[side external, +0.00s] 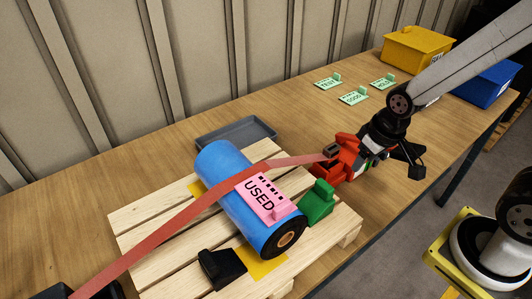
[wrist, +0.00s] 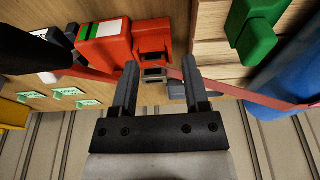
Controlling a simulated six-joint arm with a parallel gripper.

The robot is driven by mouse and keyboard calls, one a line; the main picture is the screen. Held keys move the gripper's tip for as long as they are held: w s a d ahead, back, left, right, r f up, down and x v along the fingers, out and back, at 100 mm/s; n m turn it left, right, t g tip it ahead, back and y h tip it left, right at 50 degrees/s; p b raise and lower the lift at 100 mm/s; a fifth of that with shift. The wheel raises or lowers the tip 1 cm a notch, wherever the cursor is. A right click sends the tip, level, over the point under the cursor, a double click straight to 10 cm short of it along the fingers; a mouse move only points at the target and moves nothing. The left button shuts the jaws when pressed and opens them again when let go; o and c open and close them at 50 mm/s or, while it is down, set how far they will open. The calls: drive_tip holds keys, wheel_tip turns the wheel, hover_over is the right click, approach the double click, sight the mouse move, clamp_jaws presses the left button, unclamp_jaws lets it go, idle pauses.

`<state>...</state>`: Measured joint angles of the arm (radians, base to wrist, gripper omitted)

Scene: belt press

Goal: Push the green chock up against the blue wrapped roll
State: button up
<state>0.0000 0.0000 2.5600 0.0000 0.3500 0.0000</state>
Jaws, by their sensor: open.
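The green chock (side external: 318,203) sits on the wooden pallet, to the right of the blue wrapped roll (side external: 222,180). In the wrist view the chock (wrist: 257,38) is at the upper right, with a strip of pallet showing between it and the roll (wrist: 292,82). My gripper (wrist: 160,78) is open, with nothing held between its fingers. In the side view it is beyond the pallet's right end, by the red tensioner; its fingertips are hard to make out there. It is apart from the chock.
A red strap (side external: 205,200) crosses the roll to a red tensioner (side external: 345,160). A pink USED card (side external: 262,196) lies on the roll. A black chock (side external: 222,268) sits at its front left. Grey tray (side external: 235,135), yellow bin (side external: 418,48) and blue bin (side external: 487,84) stand behind.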

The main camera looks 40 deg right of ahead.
drive_tip(key=shift+c, duration=0.2)
drive_tip(key=c, duration=0.7)
drive_tip(key=shift+r+n, duration=0.1)
drive_tip(key=shift+n, duration=0.2)
clamp_jaws()
drive_tip(key=a+r+n+g, duration=0.1)
drive_tip(key=n, duration=0.4)
drive_tip(key=w+a+r+n, duration=0.1)
drive_tip(key=n, duration=0.5)
drive_tip(key=w+a+r+n+g, duration=0.1)
drive_tip(key=n, duration=0.5)
drive_tip(key=shift+a+r+g, duration=0.2)
drive_tip(key=shift+a+g, duration=0.1)
